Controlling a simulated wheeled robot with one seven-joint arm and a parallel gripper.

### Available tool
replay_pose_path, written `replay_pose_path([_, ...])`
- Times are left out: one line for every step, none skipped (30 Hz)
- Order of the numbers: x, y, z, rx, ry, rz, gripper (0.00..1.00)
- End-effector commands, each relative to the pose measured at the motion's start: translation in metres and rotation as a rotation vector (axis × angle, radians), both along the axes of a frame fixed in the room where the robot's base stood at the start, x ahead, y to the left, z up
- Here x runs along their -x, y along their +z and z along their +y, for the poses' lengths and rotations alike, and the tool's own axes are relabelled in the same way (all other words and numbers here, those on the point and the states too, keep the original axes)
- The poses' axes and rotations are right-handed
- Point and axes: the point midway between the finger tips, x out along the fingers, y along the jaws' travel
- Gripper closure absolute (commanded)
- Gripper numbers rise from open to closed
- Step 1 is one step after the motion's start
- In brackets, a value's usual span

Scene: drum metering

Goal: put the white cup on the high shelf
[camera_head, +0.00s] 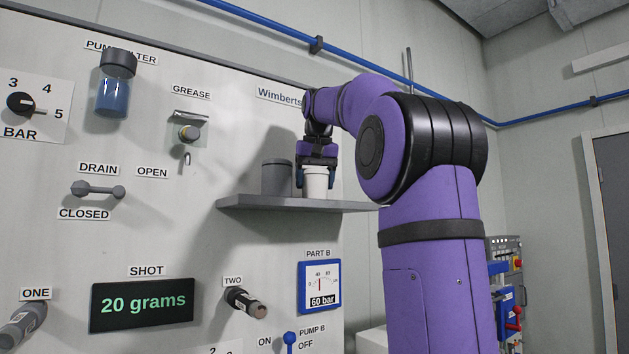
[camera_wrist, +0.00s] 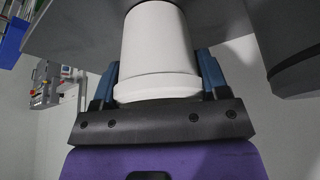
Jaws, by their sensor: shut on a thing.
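The white cup (camera_head: 315,184) is at the high grey shelf (camera_head: 290,204), near its right end. My gripper (camera_head: 316,172) is shut on the cup from above, with a blue finger on each side of it. In the wrist view the cup (camera_wrist: 155,50) sits between the two blue fingers (camera_wrist: 157,80), against the grey shelf (camera_wrist: 75,30). I cannot tell for certain whether the cup's base touches the shelf.
A dark grey canister (camera_head: 277,177) stands on the shelf just left of the cup. The white panel (camera_head: 215,215) behind carries gauges, levers and a display (camera_head: 145,302) reading 20 grams. A little bare shelf shows right of the cup.

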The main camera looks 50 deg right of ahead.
Motion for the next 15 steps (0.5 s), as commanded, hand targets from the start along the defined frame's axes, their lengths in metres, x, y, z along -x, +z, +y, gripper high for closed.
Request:
replay_pose_path([0.0, -0.0013, 0.0005, -0.001, 0.0, 0.001, 0.57])
replay_pose_path([0.0001, -0.0015, 0.0003, -0.001, 0.0, 0.001, 0.28])
replay_pose_path([0.0001, -0.0013, 0.0003, -0.001, 0.0, 0.001, 0.18])
replay_pose_path([0.0, -0.0012, 0.0002, 0.0, 0.0, 0.0, 0.11])
replay_pose_path([0.0, -0.0012, 0.0002, 0.0, 0.0, 0.0, 0.07])
replay_pose_path([0.0, -0.0012, 0.0002, 0.0, 0.0, 0.0, 0.07])
replay_pose_path([0.0, -0.0012, 0.0002, 0.0, 0.0, 0.0, 0.07])
replay_pose_path([0.0, -0.0012, 0.0001, 0.0, 0.0, 0.0, 0.07])
replay_pose_path([0.0, -0.0012, 0.0001, 0.0, 0.0, 0.0, 0.07])
replay_pose_path([0.0, -0.0011, 0.0001, 0.0, 0.0, 0.0, 0.07])
replay_pose_path([0.0, -0.0011, 0.0001, 0.0, 0.0, 0.0, 0.07])
replay_pose_path([0.0, -0.001, 0.0001, 0.0, 0.0, 0.0, 0.07])
replay_pose_path([0.0, -0.0007, 0.0001, 0.0, 0.0, 0.0, 0.07])
replay_pose_path([0.0, -0.0001, 0.0, 0.0, 0.0, 0.0, 0.07])
replay_pose_path([0.0, 0.0014, -0.0003, 0.001, 0.0, -0.001, 0.07])
